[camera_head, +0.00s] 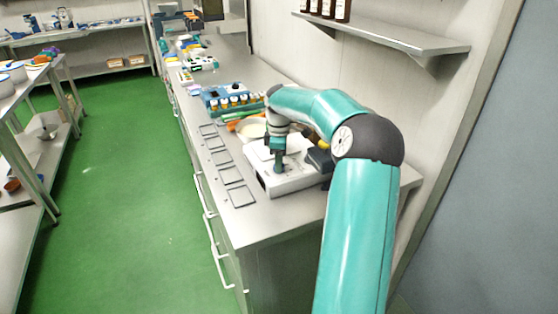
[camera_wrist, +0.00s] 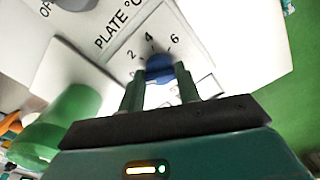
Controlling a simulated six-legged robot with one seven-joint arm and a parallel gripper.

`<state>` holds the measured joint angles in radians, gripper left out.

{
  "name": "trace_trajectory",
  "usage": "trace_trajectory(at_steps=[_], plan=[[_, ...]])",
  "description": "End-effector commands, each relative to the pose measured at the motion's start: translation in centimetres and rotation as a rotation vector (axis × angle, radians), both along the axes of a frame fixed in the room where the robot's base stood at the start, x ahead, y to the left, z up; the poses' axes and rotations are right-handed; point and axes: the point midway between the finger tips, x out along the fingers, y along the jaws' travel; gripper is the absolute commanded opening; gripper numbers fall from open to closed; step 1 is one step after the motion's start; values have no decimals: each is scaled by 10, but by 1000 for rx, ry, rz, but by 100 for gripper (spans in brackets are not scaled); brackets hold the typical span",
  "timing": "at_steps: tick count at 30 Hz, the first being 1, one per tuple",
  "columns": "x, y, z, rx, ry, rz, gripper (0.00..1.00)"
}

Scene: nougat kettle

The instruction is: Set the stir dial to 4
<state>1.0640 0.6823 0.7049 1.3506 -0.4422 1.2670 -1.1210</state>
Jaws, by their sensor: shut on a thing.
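The stir dial (camera_wrist: 158,66) is a small blue knob on a white panel in the wrist view. The printed numbers 2, 4 and 6 curve around its far side. My gripper (camera_wrist: 160,82) has its two green fingers closed on either side of the dial. Where the dial's pointer stands is too small to tell. In the head view, my gripper (camera_head: 279,166) reaches down to the front of the white hotplate unit (camera_head: 294,183) on the bench, and the dial is hidden there.
"PLATE °C" is printed beside the dial. A blue rack (camera_head: 232,100) with several small bottles and a pale bowl (camera_head: 250,130) stand behind the unit. Flat square frames (camera_head: 231,174) lie along the bench's left edge. A shelf (camera_head: 385,33) hangs on the wall at right.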

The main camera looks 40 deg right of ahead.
Motion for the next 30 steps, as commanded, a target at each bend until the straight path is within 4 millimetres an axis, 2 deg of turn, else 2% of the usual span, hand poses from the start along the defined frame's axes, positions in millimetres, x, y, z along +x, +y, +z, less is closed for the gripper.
trace_trajectory(at_steps=[30], plan=[[1, 1, 0, -1, -1, -919, 10]])
